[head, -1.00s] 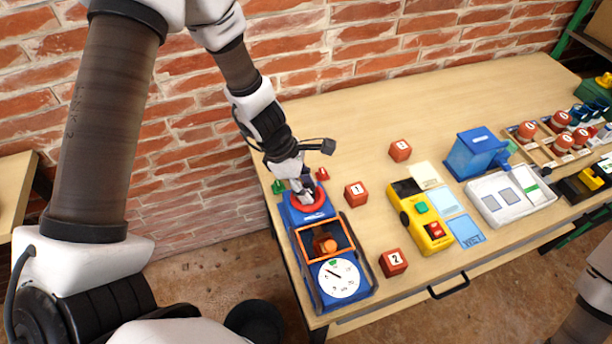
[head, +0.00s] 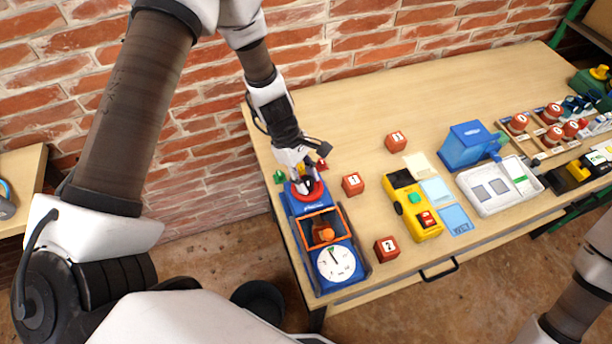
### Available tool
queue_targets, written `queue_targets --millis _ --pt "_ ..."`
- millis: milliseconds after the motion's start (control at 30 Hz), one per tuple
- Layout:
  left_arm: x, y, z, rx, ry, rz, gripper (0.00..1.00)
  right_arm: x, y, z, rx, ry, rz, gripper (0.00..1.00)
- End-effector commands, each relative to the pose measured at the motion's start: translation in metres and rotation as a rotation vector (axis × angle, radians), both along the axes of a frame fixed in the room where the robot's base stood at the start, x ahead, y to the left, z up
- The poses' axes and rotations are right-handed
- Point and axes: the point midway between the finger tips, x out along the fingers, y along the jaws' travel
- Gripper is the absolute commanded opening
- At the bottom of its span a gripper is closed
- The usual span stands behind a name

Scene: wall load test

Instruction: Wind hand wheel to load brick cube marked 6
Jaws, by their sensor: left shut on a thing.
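A blue load machine stands at the table's left end. The red hand wheel (head: 316,191) lies flat on its far end. My left gripper (head: 304,184) reaches down from above and is shut on the wheel; the fingertips are partly hidden. An orange-framed opening (head: 301,228) in the middle holds a red-brown cube (head: 318,238) under a round orange part (head: 326,234); no number is readable on this cube. The white dial (head: 337,263) at the near end has a dark needle pointing up, near a green mark. My right gripper is out of view.
Loose red numbered cubes (head: 352,184), (head: 395,141) and (head: 386,249) lie right of the machine. A yellow device (head: 412,205), a blue box (head: 468,143) and a white tray (head: 490,205) stand further right. The back of the table (head: 370,95) is clear.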

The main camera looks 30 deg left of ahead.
Motion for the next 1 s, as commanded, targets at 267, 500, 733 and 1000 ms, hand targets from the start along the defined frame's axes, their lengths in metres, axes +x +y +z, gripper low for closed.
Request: queue_targets --millis 267,500,733,1000 --pt "0.001 0.000 0.001 0.001 -0.004 0.002 0.59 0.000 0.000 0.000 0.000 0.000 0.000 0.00" --pt "0.001 0.000 0.000 0.001 -0.002 0.002 0.59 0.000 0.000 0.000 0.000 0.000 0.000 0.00" --pt "0.003 0.007 0.020 -0.002 -0.006 0.004 0.59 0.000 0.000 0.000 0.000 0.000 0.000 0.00" --pt "0.006 0.034 0.083 -0.003 -0.009 0.004 0.59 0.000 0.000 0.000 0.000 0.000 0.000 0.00"
